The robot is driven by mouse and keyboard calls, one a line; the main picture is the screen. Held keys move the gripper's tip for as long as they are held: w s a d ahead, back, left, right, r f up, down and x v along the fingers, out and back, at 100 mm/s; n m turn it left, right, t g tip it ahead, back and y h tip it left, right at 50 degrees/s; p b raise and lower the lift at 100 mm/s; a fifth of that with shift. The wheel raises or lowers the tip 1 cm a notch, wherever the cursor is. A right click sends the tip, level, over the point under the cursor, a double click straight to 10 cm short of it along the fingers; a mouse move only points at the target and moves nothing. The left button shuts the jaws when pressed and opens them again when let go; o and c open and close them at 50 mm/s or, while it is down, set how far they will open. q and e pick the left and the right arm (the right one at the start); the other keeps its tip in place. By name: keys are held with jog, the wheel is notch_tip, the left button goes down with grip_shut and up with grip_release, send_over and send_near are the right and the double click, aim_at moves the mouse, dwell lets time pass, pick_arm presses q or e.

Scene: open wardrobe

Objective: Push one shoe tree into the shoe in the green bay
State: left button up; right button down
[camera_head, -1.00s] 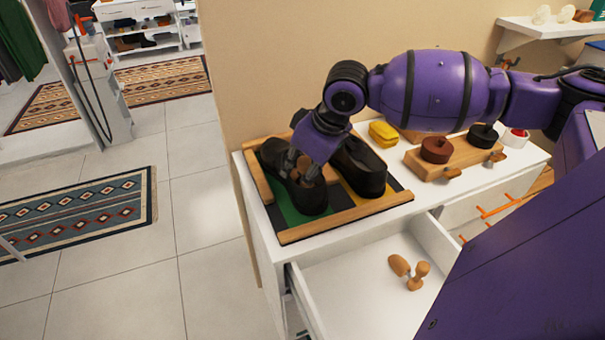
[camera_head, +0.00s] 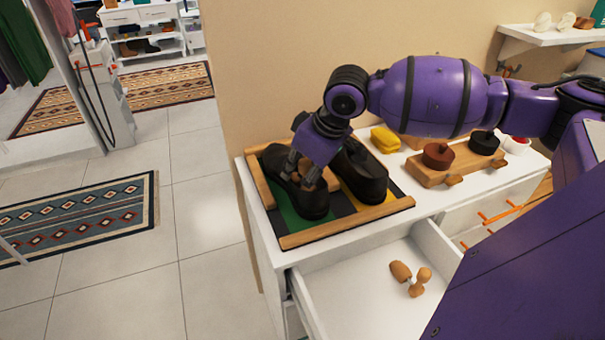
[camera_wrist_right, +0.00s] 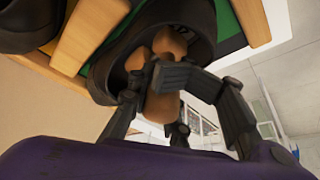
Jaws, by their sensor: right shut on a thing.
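A dark shoe (camera_head: 308,203) lies in the green bay (camera_head: 287,214) of the wood-edged tray on the cabinet top. A second dark shoe (camera_head: 362,178) lies beside it in the yellow bay (camera_head: 384,204). My right gripper (camera_head: 307,174) is over the opening of the green-bay shoe, shut on a wooden shoe tree (camera_wrist_right: 160,100). In the right wrist view the tree reaches into the opening of the shoe (camera_wrist_right: 200,50); how deep it sits I cannot tell. Another wooden shoe tree (camera_head: 410,278) lies in the open drawer. My left gripper is not in view.
The open drawer (camera_head: 350,290) sticks out below the tray. Behind the tray stand a yellow item (camera_head: 385,139) and a wooden block (camera_head: 455,166) with a brown and a black round piece. The tray's wooden rails (camera_head: 345,221) border the shoes. The wall is close behind.

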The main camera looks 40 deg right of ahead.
jog(key=shift+w+d, duration=0.35)
jog(key=shift+w, duration=0.2)
jog(key=c, duration=2)
grip_release()
jog(key=shift+c, duration=0.2)
jog(key=o, duration=0.6)
jog(key=shift+w+d+f, duration=0.1)
jog(key=shift+w+f, duration=0.1)
jog(key=shift+f, duration=0.05)
jog(key=shift+o, duration=1.4)
jog(key=shift+s+r, duration=0.1)
jog(key=o, duration=0.7)
jog(key=shift+o, duration=0.4)
jog(key=shift+s, duration=0.1)
